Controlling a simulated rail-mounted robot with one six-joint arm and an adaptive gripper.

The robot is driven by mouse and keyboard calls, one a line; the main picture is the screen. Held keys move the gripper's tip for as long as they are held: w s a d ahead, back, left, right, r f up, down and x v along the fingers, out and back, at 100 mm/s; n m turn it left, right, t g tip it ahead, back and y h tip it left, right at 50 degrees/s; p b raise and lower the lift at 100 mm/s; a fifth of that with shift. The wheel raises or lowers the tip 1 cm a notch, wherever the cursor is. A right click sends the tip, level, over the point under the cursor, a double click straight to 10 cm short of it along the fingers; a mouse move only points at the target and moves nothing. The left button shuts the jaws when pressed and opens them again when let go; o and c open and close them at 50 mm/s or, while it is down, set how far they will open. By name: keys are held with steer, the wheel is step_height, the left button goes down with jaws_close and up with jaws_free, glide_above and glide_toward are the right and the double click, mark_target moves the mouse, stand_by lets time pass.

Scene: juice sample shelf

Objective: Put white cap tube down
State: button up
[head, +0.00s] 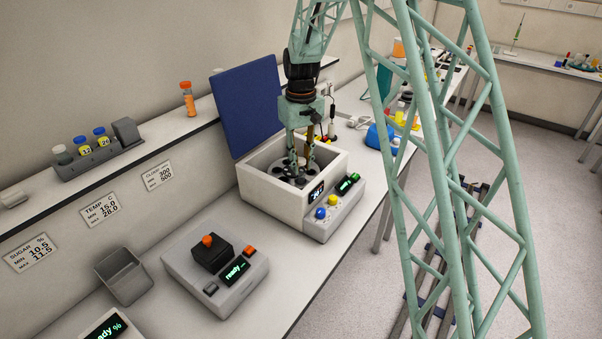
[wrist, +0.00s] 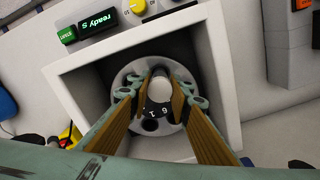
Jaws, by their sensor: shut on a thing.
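The white cap tube (wrist: 161,92) shows in the wrist view as a round white cap between my fingers, over the grey rotor (wrist: 133,78) of the open centrifuge (head: 272,203). My gripper (wrist: 160,90) is shut on it, one finger on each side. In the head view my gripper (head: 300,168) points straight down into the centrifuge chamber, and the tube is hidden there. The rotor has dark round holes around its rim. Below the cap a dark part with pale digits shows. How deep the tube sits in a rotor hole cannot be told.
The centrifuge's blue lid (head: 249,107) stands open behind the chamber. A grey device with an orange-topped black block (head: 212,252) and an empty grey bin (head: 123,276) are at front left. The shelf bears a tube rack (head: 99,158) and an orange-capped tube (head: 188,99).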

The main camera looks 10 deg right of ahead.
mark_target(301, 173)
steer(key=shift+f, duration=0.1)
steer(key=shift+f, duration=1.85)
steer(key=shift+f, duration=0.3)
steer(key=o, duration=0.8)
steer(key=shift+o, duration=0.2)
steer(key=shift+r, duration=0.1)
step_height(301, 173, up, 12)
steer(key=shift+r, duration=0.25)
steer(key=shift+s+r, duration=0.1)
